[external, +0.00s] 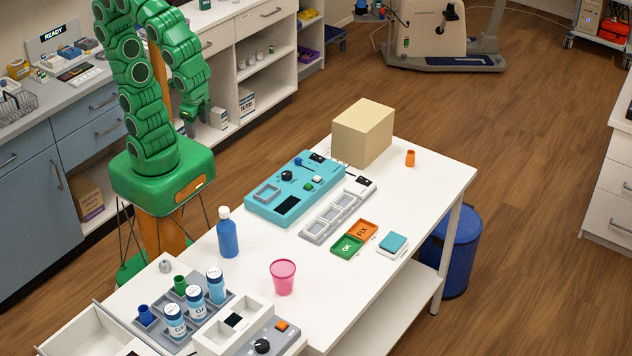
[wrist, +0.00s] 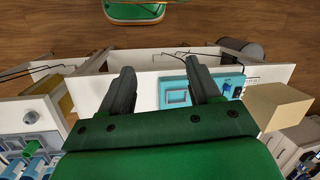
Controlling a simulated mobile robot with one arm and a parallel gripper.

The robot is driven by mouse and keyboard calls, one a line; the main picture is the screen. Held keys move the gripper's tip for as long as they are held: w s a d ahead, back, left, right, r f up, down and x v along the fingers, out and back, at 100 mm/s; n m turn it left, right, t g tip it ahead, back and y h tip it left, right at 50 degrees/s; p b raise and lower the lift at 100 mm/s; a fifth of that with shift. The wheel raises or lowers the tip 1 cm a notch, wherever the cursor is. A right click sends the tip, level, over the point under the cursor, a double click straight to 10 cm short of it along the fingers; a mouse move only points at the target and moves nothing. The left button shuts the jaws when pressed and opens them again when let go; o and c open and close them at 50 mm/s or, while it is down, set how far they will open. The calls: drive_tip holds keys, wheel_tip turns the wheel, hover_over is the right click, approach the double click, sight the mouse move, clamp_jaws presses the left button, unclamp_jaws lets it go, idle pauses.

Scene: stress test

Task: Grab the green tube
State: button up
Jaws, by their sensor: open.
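The green tube (external: 180,285) is a small green cylinder standing upright in a grey rack (external: 224,296) at the near left end of the white table. A blue tube (external: 145,315) and several blue bottles with white caps stand around it in the rack. My gripper (external: 192,126) hangs from the green arm, beyond the table and well away from the green tube. In the wrist view my gripper (wrist: 162,85) is open, with two dark fingers spread and nothing between them.
A blue bottle (external: 228,235) and a pink cup (external: 283,278) stand on the table near the rack. A teal panel (external: 265,208), a beige box (external: 363,133) and an orange cup (external: 410,158) are farther along. Bare tabletop (external: 325,275) lies right of the pink cup.

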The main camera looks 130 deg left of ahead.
drive_tip(key=w+d+n+y, duration=0.2)
drive_tip(key=w+n+y, duration=0.2)
drive_tip(key=w, duration=0.8)
drive_tip(key=n+t+y, duration=0.3)
drive_tip(key=t+y, duration=0.2)
drive_tip(key=t, duration=0.3)
hover_over(184, 280)
drive_tip(key=s+a, duration=0.3)
drive_tip(key=a, duration=0.6)
wheel_tip(184, 280, down, 7)
drive_tip(key=s+d+f+t, duration=0.1)
drive_tip(key=d+f, duration=0.1)
drive_tip(key=d, duration=0.3)
drive_tip(key=s+d+f+t+h, duration=0.1)
drive_tip(key=d+f, duration=0.1)
drive_tip(key=d, duration=0.3)
drive_tip(key=s+d+f+t, duration=0.1)
drive_tip(key=d+f, duration=0.1)
drive_tip(key=d, duration=0.3)
drive_tip(key=shift+s+f+t+h, duration=0.1)
drive_tip(key=shift+f+t+h, duration=0.2)
drive_tip(key=shift+a+x, duration=0.25)
drive_tip(key=shift+x, duration=3.65)
drive_tip(key=shift+s+r, duration=0.15)
drive_tip(key=shift+r, duration=0.05)
drive_tip(key=c, duration=1)
